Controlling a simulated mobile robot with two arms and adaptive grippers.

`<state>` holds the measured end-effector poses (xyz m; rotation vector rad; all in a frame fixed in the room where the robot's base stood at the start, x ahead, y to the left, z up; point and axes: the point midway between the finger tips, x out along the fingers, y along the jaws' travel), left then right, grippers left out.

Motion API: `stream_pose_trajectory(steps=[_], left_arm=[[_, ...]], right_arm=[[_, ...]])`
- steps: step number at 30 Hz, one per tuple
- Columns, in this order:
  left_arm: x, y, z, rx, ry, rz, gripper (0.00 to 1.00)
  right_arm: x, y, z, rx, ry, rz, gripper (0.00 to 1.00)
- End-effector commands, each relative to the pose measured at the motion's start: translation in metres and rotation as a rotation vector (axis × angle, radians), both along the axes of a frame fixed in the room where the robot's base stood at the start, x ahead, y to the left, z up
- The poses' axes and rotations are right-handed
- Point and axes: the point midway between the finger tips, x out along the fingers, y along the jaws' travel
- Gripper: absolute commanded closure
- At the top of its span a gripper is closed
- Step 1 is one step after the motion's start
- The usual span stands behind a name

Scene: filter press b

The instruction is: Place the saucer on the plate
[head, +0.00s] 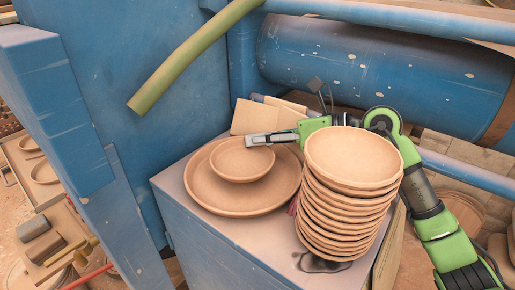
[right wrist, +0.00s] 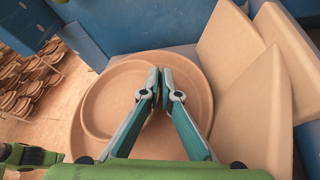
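The large round tan plate (head: 235,204) lies on top of the blue cabinet and also shows in the right wrist view (right wrist: 196,88). A smaller tan saucer (head: 241,160) is within the plate's outline, toward its back, and looks about level. It also shows in the right wrist view (right wrist: 112,105). My right gripper (head: 259,138) is at the saucer's right back rim. In the right wrist view its fingertips (right wrist: 160,78) are close together on that rim. Whether the saucer's underside touches the plate cannot be told. My left gripper is not in view.
A tall stack of similar saucers (head: 350,165) stands right of the plate, in front of my right arm. Flat tan slabs (head: 258,117) lean behind the plate. A green pipe (head: 190,60) hangs above left, and a blue cylinder (head: 385,70) runs behind. The cabinet's front edge is clear.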

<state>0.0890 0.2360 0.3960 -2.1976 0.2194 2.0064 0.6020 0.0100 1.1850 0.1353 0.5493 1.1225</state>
Motion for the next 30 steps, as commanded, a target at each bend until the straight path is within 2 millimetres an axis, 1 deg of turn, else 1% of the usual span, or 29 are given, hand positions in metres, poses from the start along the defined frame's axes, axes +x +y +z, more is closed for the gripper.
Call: stream_pose_trajectory(steps=[1,3,7,14,18,19,27,30], left_arm=[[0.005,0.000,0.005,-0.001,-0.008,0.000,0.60],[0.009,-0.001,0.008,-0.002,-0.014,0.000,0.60],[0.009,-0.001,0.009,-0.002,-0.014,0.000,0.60],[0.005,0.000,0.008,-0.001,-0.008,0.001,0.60],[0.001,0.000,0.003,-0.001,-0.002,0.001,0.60],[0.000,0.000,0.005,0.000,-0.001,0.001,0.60],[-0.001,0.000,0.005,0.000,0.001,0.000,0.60],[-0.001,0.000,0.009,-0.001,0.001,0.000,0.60]], right_arm=[[-0.001,0.000,-0.008,0.001,0.006,0.001,1.00],[-0.001,0.001,-0.018,0.001,0.006,0.001,1.00],[0.000,0.000,-0.029,0.001,0.000,0.000,1.00],[0.000,0.000,-0.030,0.001,-0.001,0.000,1.00],[0.000,0.000,-0.035,0.000,0.000,0.000,1.00],[0.000,0.000,-0.033,-0.001,0.000,0.001,0.90],[0.000,0.000,-0.033,-0.002,0.001,0.000,0.89],[0.000,0.000,-0.029,-0.001,0.000,0.000,0.89]])
